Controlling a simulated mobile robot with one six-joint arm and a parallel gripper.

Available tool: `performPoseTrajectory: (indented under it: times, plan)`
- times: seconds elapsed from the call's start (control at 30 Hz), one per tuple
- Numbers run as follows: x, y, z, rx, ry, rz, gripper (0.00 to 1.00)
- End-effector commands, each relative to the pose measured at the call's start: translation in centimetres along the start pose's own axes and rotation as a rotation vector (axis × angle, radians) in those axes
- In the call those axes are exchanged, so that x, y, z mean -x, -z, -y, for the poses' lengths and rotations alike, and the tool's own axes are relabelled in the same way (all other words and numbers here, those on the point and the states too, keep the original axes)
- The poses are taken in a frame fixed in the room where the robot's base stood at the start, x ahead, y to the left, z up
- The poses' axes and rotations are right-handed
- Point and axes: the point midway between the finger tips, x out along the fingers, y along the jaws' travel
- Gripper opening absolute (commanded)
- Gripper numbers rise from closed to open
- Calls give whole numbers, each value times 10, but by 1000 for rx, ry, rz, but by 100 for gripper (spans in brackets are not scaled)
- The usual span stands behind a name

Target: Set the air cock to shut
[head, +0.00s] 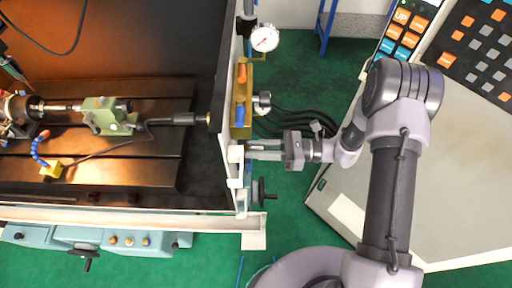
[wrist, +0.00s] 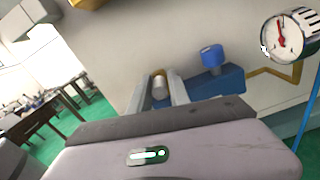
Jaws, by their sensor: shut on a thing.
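My gripper (head: 250,151) reaches left to the machine's right side panel, its fingers level and close to a white fitting (head: 235,155). In the wrist view the fingers (wrist: 162,92) are shut on a short tan-and-grey round piece (wrist: 159,86), which looks like the handle of the air cock. It sits at the left end of a blue block (wrist: 218,82) on the pale panel. The fingers and gripper body hide much of it, so I cannot tell which way the cock is turned.
A blue knob (wrist: 211,56) stands above the blue block, close right of the fingers. A dial gauge (wrist: 289,36) is farther right. In the head view a yellow block (head: 248,100) with orange and blue parts, black hoses (head: 283,122) and a handwheel (head: 264,192) are nearby.

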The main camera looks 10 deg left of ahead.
Motion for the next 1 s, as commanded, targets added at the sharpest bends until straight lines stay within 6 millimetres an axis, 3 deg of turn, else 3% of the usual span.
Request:
performPoseTrajectory:
  times: [1.0]
  plan:
    - [-9,8,-22,-5,664,129,0]
